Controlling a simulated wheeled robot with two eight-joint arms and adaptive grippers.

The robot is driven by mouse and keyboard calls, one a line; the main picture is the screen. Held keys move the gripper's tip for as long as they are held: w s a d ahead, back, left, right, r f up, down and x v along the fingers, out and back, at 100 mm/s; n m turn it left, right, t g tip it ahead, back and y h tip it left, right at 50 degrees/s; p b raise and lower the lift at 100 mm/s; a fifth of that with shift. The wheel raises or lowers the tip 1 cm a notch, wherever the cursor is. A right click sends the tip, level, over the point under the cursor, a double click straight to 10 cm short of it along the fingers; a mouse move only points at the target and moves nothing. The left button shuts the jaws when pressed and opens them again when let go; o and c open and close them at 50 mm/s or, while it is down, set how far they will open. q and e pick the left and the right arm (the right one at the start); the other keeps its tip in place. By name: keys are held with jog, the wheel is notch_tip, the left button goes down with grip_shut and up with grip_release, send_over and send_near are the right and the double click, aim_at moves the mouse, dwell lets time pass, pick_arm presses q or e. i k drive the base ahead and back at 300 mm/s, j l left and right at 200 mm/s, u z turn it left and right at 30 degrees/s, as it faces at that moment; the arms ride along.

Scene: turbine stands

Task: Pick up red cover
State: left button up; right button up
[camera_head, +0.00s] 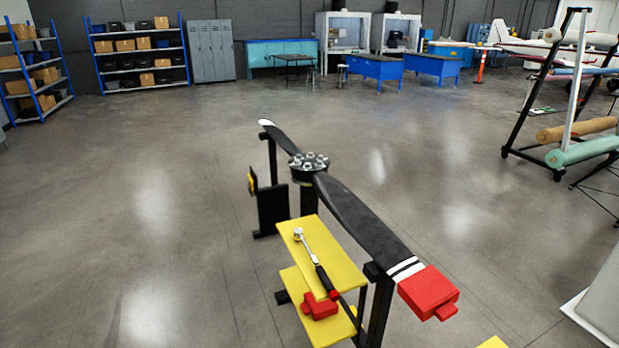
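A red cover (319,306) lies on the lower yellow shelf (292,285) of the stand. A second red cover (429,293) sits on the near right tip of the black propeller (355,217), next to its white stripes. The far left tip is bare and white. A ratchet wrench (312,255) lies on the upper yellow shelf (342,265), its handle pointing toward the near edge. Neither of my grippers is in view.
The stand's black posts (380,308) rise around the shelves and hold the propeller. A rack of rolls (585,130) stands at the right. A white object (604,300) is at the lower right edge. The floor left of the stand is clear.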

aim_at(319, 311)
jog(key=i+j+z, duration=0.15)
jog(key=i+j, duration=0.35)
jog(key=i+j+z, duration=0.15)
jog(key=i+j, duration=0.3)
jog(key=j, duration=0.2)
